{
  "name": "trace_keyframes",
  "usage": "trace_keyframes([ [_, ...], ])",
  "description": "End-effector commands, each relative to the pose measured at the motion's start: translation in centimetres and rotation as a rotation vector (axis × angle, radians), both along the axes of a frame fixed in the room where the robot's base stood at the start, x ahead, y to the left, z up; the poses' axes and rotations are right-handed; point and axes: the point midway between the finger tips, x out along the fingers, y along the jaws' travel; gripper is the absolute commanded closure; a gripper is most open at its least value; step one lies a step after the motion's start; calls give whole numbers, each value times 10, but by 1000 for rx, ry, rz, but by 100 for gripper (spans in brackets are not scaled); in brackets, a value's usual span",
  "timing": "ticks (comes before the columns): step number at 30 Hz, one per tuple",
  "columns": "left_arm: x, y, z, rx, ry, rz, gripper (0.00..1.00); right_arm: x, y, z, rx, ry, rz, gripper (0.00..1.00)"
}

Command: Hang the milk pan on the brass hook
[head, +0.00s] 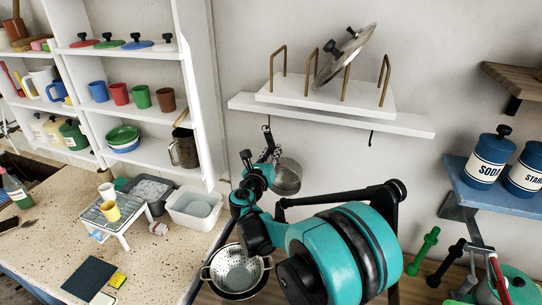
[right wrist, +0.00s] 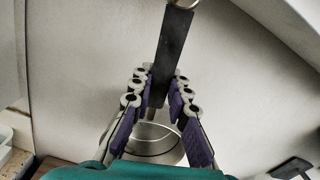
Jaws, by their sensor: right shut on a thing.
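The milk pan (head: 287,177) is a small steel pan. It hangs down from my right gripper (head: 262,168) in front of the wall, below the white shelf. In the right wrist view my right gripper (right wrist: 163,103) is shut on the pan's dark flat handle (right wrist: 173,55), which points upward. The pan's round bowl (right wrist: 155,143) shows behind the fingers, partly hidden by them. The brass hook (head: 267,120) is under the shelf's left part, just above the gripper. I cannot tell whether the handle's end touches it. My left gripper is not in view.
The white shelf (head: 410,125) carries a rack with a lid (head: 345,55). A dark hook (head: 371,138) hangs under its right part. A colander (head: 238,270) is below my arm. A white tub (head: 194,208) sits on the speckled counter. Canisters (head: 490,160) stand at right.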

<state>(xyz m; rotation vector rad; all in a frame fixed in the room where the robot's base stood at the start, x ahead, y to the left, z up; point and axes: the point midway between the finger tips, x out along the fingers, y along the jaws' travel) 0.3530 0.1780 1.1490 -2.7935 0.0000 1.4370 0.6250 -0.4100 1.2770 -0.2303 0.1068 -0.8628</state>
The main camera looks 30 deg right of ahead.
Motion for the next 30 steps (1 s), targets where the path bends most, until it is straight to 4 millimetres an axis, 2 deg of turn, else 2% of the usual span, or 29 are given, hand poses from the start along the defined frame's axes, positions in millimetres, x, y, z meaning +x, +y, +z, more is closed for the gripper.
trace_keyframes([
  [7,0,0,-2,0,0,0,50,10,-12,0,-1,1,-1,100],
  [12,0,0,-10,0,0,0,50,15,-17,-8,-1,1,0,100],
  [30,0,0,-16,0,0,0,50,17,-20,-13,-1,0,1,100],
])
